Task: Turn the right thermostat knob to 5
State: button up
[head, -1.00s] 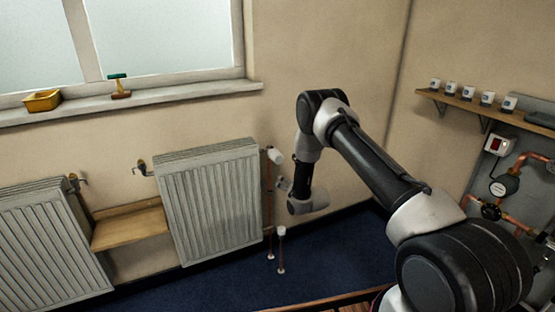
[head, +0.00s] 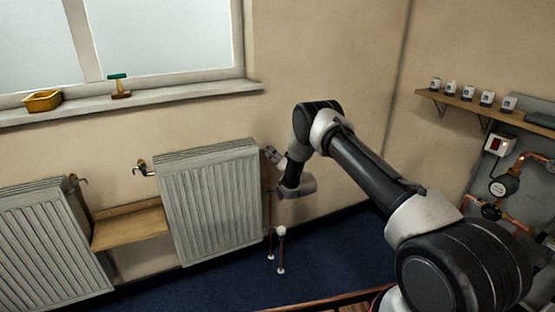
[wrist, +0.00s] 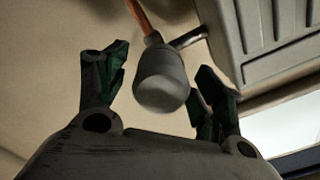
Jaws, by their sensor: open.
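The right thermostat knob (wrist: 160,80) is a pale grey cylinder on a copper pipe beside the right radiator (head: 212,205). In the wrist view it lies between the two dark fingers of my gripper (wrist: 158,75), with a visible gap on either side. The fingers are open and do not appear to touch it. In the head view my gripper (head: 272,156) is at the radiator's upper right corner and hides the knob. No number or mark on the knob is readable.
The radiator (wrist: 265,35) is close beside the knob in the wrist view. A lower white valve (head: 281,231) stands on a short pipe below. A wooden shelf (head: 130,228) spans between the radiators. The blue floor (head: 335,255) right of the pipes is clear.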

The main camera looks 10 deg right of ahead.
jog(key=shift+c, duration=0.3)
jog(key=c, duration=0.9)
jog(key=shift+c, duration=0.2)
jog(key=shift+n, duration=0.4)
jog(key=n, duration=0.4)
jog(key=shift+n, duration=0.4)
jog(key=n, duration=0.6)
jog(key=shift+n, duration=0.3)
jog(key=o, duration=1)
